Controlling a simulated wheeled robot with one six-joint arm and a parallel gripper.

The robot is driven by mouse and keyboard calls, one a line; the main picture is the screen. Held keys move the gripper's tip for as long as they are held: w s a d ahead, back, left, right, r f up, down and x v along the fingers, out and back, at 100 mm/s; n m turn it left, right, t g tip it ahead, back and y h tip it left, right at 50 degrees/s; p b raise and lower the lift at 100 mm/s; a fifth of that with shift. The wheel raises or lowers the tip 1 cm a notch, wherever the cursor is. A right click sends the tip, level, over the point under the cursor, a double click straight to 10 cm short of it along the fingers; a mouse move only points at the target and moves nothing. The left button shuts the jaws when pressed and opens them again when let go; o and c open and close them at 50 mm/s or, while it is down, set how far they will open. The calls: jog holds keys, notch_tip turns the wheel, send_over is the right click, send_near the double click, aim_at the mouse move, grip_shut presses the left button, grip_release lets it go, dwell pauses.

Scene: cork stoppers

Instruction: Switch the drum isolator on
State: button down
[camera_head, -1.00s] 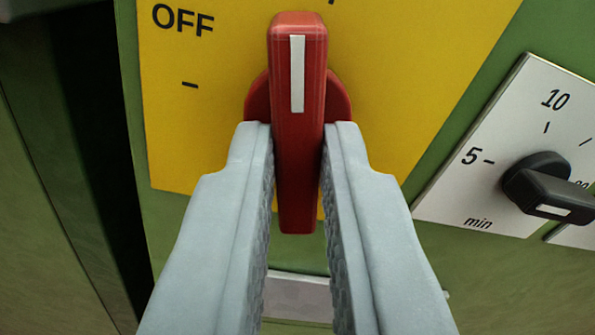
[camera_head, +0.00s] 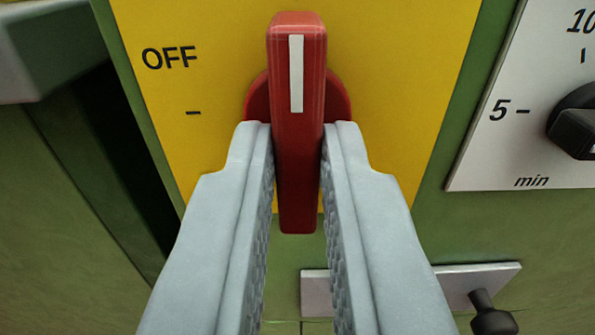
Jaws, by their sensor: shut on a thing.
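The red isolator handle (camera_head: 297,175) stands upright in the middle of the view, on a round red base (camera_head: 257,98) set in a yellow plate (camera_head: 400,60). Its white stripe (camera_head: 296,74) points to the top of the picture. The word OFF (camera_head: 169,57) and its dash (camera_head: 193,113) are on the plate to the left of the handle, roughly square to the stripe. No ON mark shows in view. My gripper (camera_head: 297,140) is shut on the handle, with one grey finger on each side of it. The fingers hide part of the round base.
A white dial plate with a black knob (camera_head: 577,130) sits to the right on the green panel (camera_head: 440,225). A lower metal plate (camera_head: 450,278) with a dark knob-like part (camera_head: 491,314) is at bottom right. A dark gap (camera_head: 120,160) runs along the left.

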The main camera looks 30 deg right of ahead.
jog(key=c, duration=1.4)
grip_release()
jog(key=shift+c, duration=0.2)
jog(key=shift+s, duration=0.1)
jog(key=v, duration=1.7)
jog(key=shift+a, duration=0.2)
jog(key=shift+s, duration=0.1)
jog(key=s+a+r+n+t+y, duration=0.1)
jog(key=s+a+r+n+y, duration=0.3)
jog(key=r, duration=0.6)
jog(key=s+a+r+t+y, duration=0.25)
jog(key=s+a+r, duration=0.4)
jog(key=r, duration=0.35)
jog(key=s+a+r+n+y, duration=0.1)
jog(key=s+r, duration=0.2)
jog(key=s, duration=0.4)
jog(key=s+a+r+n+y, duration=0.1)
jog(key=s+r, duration=0.2)
jog(key=s, duration=0.5)
jog(key=s+a+r+n+g+y, duration=0.1)
jog(key=s+r, duration=0.3)
jog(key=s, duration=0.4)
jog(key=shift+a, duration=0.5)
